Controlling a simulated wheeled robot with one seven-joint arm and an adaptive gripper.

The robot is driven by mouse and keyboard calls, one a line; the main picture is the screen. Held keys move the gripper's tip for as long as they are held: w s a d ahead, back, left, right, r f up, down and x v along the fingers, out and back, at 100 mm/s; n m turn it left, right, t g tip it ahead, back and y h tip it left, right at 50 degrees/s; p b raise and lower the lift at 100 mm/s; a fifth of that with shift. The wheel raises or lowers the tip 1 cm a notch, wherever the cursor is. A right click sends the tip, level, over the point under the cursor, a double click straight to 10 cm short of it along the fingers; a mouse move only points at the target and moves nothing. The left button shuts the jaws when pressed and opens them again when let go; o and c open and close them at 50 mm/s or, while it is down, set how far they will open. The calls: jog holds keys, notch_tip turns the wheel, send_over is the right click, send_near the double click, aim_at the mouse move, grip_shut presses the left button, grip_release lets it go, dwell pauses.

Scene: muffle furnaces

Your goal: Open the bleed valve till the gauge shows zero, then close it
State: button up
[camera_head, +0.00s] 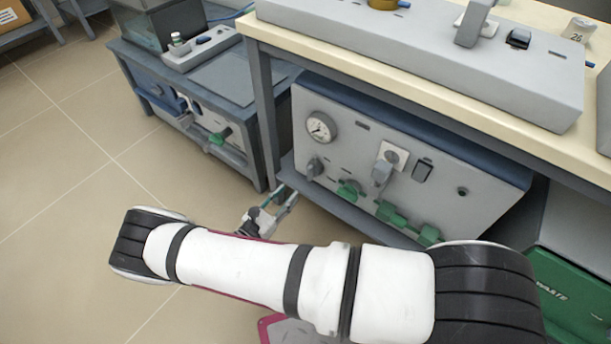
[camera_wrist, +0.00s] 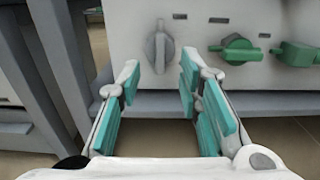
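A grey panel unit (camera_head: 440,165) under the bench carries a round white gauge (camera_head: 321,127); its dark needle is visible but too small to read. Below the gauge is a grey knob (camera_head: 315,168), also in the wrist view (camera_wrist: 159,47) with its handle upright. To its right are a green round knob (camera_head: 349,190), also in the wrist view (camera_wrist: 237,49), and more green handles (camera_head: 391,213). Labels are unreadable, so I cannot tell which is the bleed valve. My gripper (camera_wrist: 162,82) is open and empty, in front of the grey knob and apart from it.
A bench leg (camera_head: 265,125) stands left of the panel. A socket with a grey plug (camera_head: 384,168) sits on the panel. A second bench (camera_head: 215,90) with another green-handled unit is at left. A green waste bin (camera_head: 575,300) is at right. Floor at left is clear.

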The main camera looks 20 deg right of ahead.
aim_at(308, 171)
jog(key=b+x, duration=0.2)
jog(key=x, duration=0.8)
jog(key=shift+w+d, duration=0.1)
jog(key=shift+d, duration=0.05)
jog(key=shift+c, duration=0.6)
grip_shut()
